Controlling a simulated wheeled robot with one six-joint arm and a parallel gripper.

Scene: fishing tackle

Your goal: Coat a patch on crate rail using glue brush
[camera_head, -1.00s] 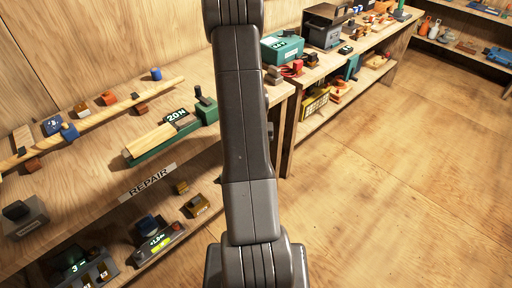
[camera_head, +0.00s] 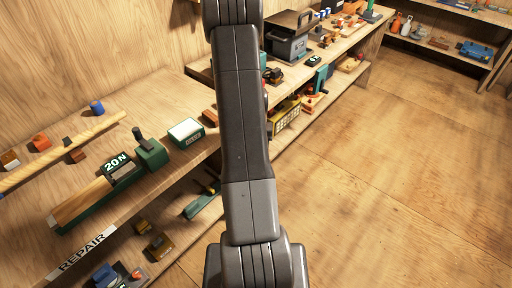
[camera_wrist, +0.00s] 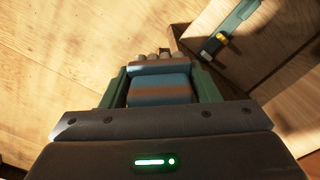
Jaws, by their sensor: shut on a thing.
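My gripper (camera_wrist: 162,88) shows in the wrist view, its green fingers closed on a blue and brown banded thing (camera_wrist: 160,90), which I take to be the glue brush; its far end shows several pale rounded tips. In the head view my arm hides the gripper. A pale wooden bar (camera_head: 82,203) lies in a green clamp-like holder (camera_head: 150,155) marked 20 N on the repair bench; it may be the crate rail, but I cannot be sure. A small green box with a white labelled top (camera_head: 187,132) stands right of the holder.
A long wooden rod (camera_head: 60,155) with small blocks lies at the left. The REPAIR label (camera_head: 82,254) is on the bench's front edge, above a lower shelf. A dark toolbox (camera_head: 290,38) stands on the bench farther back. Open wooden floor (camera_head: 400,170) lies to the right.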

